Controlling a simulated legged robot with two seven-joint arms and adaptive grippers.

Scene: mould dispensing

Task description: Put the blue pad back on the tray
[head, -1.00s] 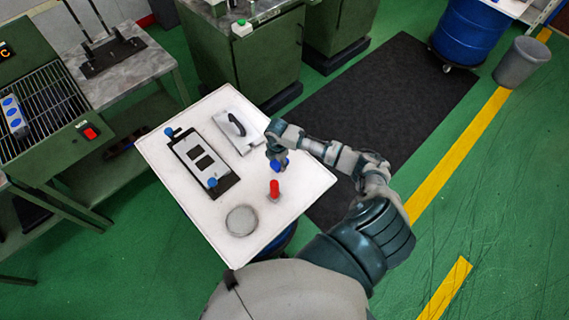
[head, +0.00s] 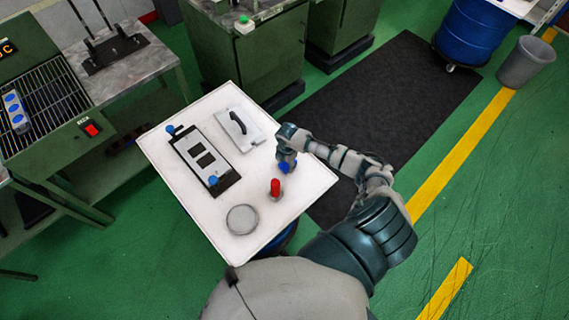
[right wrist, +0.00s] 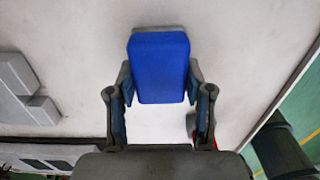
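The blue pad (head: 285,166) is between the fingers of my right gripper (head: 286,163), over the right part of the white tray (head: 310,190). In the right wrist view the pad (right wrist: 160,66) fills the space between the two fingertips (right wrist: 160,85), which press on its left and right sides. I cannot tell whether its underside touches the tray. My left gripper is not in view.
The tray also bears a red-topped piece (head: 275,188), a grey round disc (head: 242,219), a trowel (head: 238,122) and a dark frame with a light plate (head: 203,157). Bare tray surface lies around the pad. Green machines stand beyond.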

